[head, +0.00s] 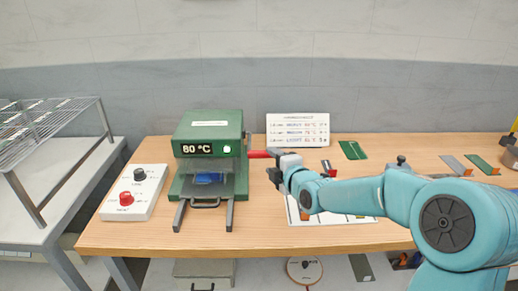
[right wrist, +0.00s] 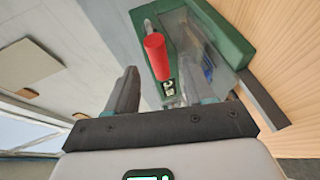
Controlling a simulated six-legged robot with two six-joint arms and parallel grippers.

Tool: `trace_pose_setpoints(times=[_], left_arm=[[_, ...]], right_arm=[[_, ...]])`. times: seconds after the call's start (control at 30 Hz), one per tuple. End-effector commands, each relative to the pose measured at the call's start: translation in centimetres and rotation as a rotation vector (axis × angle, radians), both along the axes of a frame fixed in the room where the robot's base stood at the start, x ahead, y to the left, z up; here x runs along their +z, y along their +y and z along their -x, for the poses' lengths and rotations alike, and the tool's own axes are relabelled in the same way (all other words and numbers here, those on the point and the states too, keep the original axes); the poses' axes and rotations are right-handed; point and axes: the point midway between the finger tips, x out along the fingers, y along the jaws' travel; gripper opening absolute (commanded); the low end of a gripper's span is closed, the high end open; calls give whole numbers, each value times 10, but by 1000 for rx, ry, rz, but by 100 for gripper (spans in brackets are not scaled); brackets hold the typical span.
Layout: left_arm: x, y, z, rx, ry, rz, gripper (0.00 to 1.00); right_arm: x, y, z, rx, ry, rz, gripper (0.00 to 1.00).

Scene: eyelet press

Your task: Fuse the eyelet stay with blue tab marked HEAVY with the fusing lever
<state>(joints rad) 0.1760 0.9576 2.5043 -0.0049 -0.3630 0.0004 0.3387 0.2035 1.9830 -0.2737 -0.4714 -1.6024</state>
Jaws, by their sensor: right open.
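The green press (head: 210,135) stands at the left middle of the table. Its display seems to read 80 °C, and a green light shows beside it. A blue piece (head: 208,178) lies inside the press; no marking on it is readable. The red fusing lever (head: 259,154) sticks out from the press's right side. My right gripper (head: 275,170) is beside the lever's end. In the right wrist view the red lever (right wrist: 156,56) appears between the spread fingers of my right gripper (right wrist: 158,85), apparently not clamped. My left gripper is not in view.
A white control box (head: 135,192) with black and red knobs stands left of the press. A printed card (head: 298,130) stands behind. A white sheet (head: 350,217) lies under my right arm. Green and grey pieces lie at the right. A wire rack (head: 40,125) is at far left.

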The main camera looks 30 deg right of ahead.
Motion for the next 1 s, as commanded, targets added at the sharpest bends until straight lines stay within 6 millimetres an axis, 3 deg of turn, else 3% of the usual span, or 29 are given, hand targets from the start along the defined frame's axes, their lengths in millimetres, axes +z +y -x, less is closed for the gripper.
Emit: trace_pose_setpoints(times=[0.2, 0.4, 0.8, 0.97, 1.0], left_arm=[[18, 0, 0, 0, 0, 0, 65], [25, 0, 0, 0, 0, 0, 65], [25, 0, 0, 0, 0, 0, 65], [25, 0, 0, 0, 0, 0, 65], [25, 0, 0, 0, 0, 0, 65]], right_arm=[[-9, -6, -51, 1, 1, 1, 53], [-17, -10, -80, 1, 0, 0, 53], [-20, -12, -90, 0, -1, 0, 53], [-20, -12, -90, 0, 0, 0, 1], [-20, -12, -89, 0, 0, 0, 0]])
